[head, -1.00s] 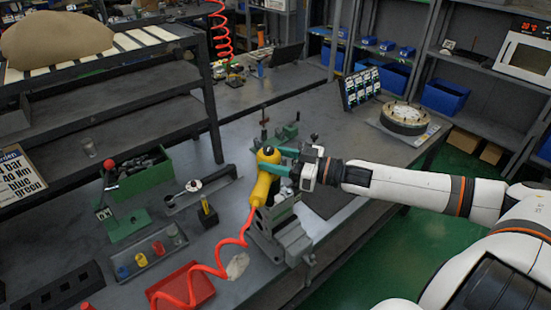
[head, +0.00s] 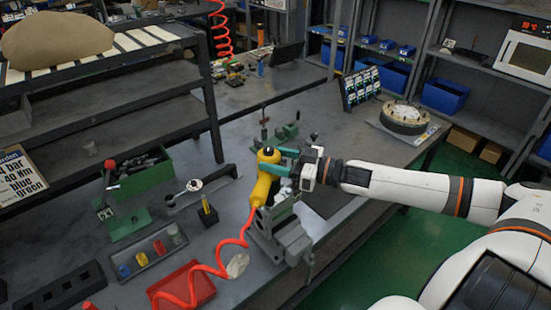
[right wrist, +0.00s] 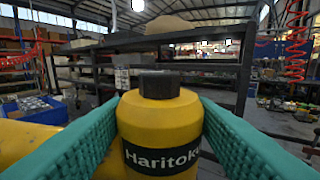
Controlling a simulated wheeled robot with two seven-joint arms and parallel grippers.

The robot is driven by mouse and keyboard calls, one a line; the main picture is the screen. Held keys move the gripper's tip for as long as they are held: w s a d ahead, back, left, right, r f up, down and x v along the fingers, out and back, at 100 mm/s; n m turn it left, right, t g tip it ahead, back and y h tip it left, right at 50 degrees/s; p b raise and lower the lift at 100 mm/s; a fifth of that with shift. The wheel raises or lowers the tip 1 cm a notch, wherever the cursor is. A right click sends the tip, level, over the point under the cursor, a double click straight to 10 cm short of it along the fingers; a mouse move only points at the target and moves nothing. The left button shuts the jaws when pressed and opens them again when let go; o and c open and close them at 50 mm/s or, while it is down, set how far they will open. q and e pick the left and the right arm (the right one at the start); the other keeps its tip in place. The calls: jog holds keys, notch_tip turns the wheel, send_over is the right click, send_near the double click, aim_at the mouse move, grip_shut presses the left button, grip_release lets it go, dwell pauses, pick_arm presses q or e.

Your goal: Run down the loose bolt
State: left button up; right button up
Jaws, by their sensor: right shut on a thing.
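My right gripper (head: 285,160) is shut on a yellow air tool (head: 261,188) with a coiled red hose at its lower end. In the right wrist view the two green fingers press on both sides of the tool's yellow body (right wrist: 160,125), which has a dark cap on top. The tool is over a grey vise-like fixture (head: 282,238) at the bench's front edge. A valve block (head: 284,196), partly hidden by the tool and gripper, sits in the fixture. I cannot make out the loose bolt or whether the tool touches it. My left gripper is not in view.
A red tray (head: 190,285), a grey tray with coloured cups (head: 150,252) and a green bin (head: 143,176) lie left on the bench. The red hose (head: 205,270) crosses the red tray. A round flanged part (head: 404,116) stands at the back right. A dark shelf rack is at left.

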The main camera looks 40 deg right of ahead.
jog(key=shift+f, duration=0.45)
dwell(3.2)
jog(key=shift+r+p, duration=0.1)
jog(key=shift+p, duration=0.25)
jog(key=shift+r+p, duration=2.35)
jog(key=shift+r, duration=0.05)
jog(key=shift+r+p, duration=0.6)
jog(key=shift+r, duration=0.7)
jog(key=shift+a+f, duration=0.1)
jog(key=shift+f, duration=0.05)
